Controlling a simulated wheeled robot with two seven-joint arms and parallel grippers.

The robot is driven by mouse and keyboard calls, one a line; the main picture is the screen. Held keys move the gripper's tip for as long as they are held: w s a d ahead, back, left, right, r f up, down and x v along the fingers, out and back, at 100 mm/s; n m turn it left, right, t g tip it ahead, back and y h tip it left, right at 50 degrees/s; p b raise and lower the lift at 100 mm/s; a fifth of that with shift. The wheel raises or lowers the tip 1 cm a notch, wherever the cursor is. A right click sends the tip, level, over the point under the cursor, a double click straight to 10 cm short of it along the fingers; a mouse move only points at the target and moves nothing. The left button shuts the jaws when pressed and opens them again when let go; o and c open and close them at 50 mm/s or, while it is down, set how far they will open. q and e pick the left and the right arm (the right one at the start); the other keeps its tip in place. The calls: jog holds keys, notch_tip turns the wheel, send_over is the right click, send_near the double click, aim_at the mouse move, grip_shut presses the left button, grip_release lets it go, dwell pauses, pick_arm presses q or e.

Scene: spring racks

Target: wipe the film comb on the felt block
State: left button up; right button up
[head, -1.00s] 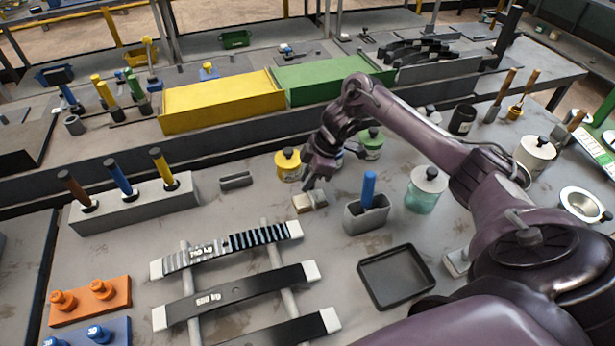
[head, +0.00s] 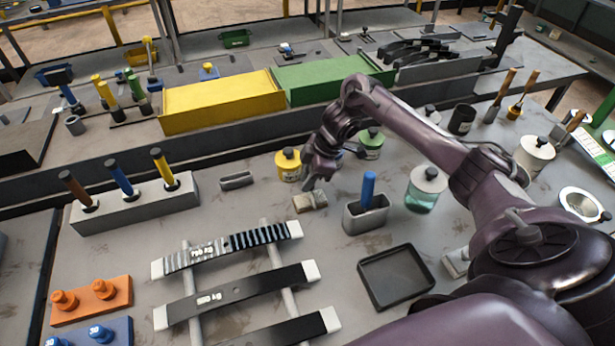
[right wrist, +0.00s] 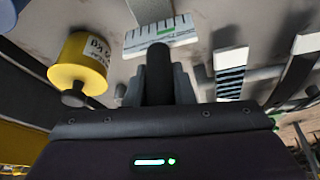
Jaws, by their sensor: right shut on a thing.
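My right gripper (right wrist: 160,85) is shut on the dark handle of the film comb (right wrist: 160,38), whose white toothed plate with a green mark shows just beyond the fingers in the right wrist view. In the head view my right gripper (head: 312,181) is low over the bench, right by the small tan felt block (head: 310,201). In the right wrist view a pale block (right wrist: 150,10) shows behind the comb plate and looks like the felt block. I cannot tell whether comb and felt touch. My left gripper is not in view.
A yellow jar (head: 288,168) stands close behind the gripper, also in the right wrist view (right wrist: 83,62). A grey holder (head: 365,216) with a blue handle stands to the right, and a black tray (head: 395,277) in front. Striped and black springs lie on a rack (head: 277,254).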

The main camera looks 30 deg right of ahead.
aim_at(307, 167)
jog(key=shift+r+p, duration=3.3)
jog(key=shift+r, duration=0.2)
jog(key=shift+f, duration=0.1)
jog(key=shift+w, duration=0.1)
